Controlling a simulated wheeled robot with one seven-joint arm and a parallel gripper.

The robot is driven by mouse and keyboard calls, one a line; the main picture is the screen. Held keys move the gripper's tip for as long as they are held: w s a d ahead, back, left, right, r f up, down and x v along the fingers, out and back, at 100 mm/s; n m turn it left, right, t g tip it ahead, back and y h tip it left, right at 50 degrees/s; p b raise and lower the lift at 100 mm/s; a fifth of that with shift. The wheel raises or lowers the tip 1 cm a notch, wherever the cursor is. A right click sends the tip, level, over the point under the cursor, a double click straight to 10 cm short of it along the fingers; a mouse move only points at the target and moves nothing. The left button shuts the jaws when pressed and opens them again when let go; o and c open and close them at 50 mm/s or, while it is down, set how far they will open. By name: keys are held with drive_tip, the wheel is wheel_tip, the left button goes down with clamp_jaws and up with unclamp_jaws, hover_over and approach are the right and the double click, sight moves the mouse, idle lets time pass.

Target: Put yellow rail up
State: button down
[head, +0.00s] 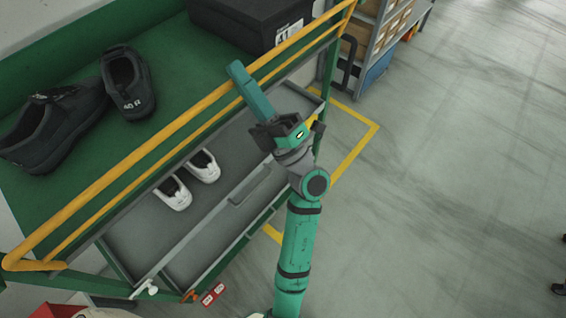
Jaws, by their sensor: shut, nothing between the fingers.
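The yellow rail (120,172) has two bars and runs along the front side of the green table (85,120), from the lower left to the upper right. Its lower left end bends round near the table's corner. My gripper (239,72) is shut and empty. Its teal fingers point toward the table, and their tips overlap the rail's right half in the picture. I cannot tell whether they touch it. The fingers hide a short piece of the rail.
Dark shoes (128,85) and a black box (250,22) are on the table. White shoes (173,195) lie in a grey tray (135,232) below the rail. A shelf (378,40) stands at the back right. The floor (450,170) on the right is mostly clear.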

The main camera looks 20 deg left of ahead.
drive_tip(key=shift+w+a, duration=0.15)
drive_tip(key=shift+a, duration=0.2)
drive_tip(key=shift+w+a+r, duration=0.1)
drive_tip(key=shift+a+r, duration=0.05)
idle(0.8)
idle(0.4)
